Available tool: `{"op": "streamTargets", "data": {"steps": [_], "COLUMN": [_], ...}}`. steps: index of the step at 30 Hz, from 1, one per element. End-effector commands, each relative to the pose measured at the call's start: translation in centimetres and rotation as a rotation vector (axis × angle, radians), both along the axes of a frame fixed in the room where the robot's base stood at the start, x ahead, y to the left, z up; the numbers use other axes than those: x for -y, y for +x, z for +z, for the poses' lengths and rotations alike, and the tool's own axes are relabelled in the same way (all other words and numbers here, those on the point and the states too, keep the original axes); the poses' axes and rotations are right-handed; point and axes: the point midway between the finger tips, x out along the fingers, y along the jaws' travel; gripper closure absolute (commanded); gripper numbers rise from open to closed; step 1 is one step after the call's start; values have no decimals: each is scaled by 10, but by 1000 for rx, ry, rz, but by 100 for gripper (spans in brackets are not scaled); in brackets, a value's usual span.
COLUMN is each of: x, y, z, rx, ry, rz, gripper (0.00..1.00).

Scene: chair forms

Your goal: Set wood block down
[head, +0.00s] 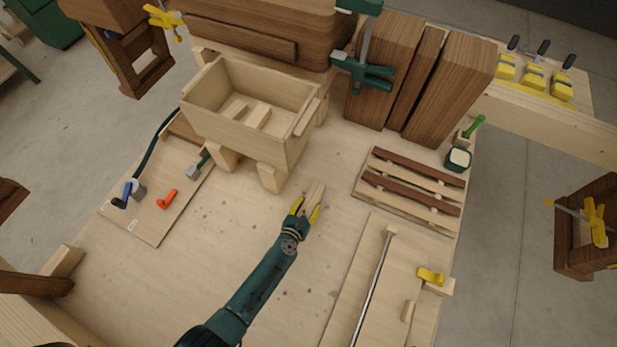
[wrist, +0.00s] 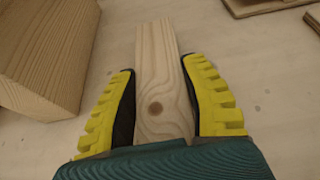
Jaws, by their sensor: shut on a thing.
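The wood block (wrist: 160,75) is a pale, grained bar with a dark knot near its close end. It lies between the two yellow-padded fingers of my gripper (wrist: 165,100) in the wrist view and points away from it. In the head view my gripper (head: 307,208) is over the middle of the workbench, shut on the wood block (head: 315,190). The bench top (head: 200,270) is below the block. I cannot tell whether the block touches it.
A pale wooden bin (head: 240,125) on block legs (head: 270,176) stands just behind and left of my gripper. A slatted rack (head: 412,190) lies to the right. A tool board (head: 150,210) is at the left. A board with a metal rod (head: 372,285) is at the front right.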

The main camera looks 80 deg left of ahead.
Motion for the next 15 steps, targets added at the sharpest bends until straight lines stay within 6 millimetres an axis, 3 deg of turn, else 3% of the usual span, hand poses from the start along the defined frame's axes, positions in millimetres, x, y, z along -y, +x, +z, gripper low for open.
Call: {"op": "streamTargets", "data": {"steps": [5, 6, 8, 9, 15], "x": [0, 1, 1, 1, 1], "y": [0, 0, -1, -1, -1], "z": [-5, -3, -3, -3, -3], "rx": [-1, -1, -1, -1, -1], "ry": [-1, -2, -2, -2, -2], "rz": [0, 0, 0, 0, 0], "gripper": [95, 46, 35, 31, 31]}}
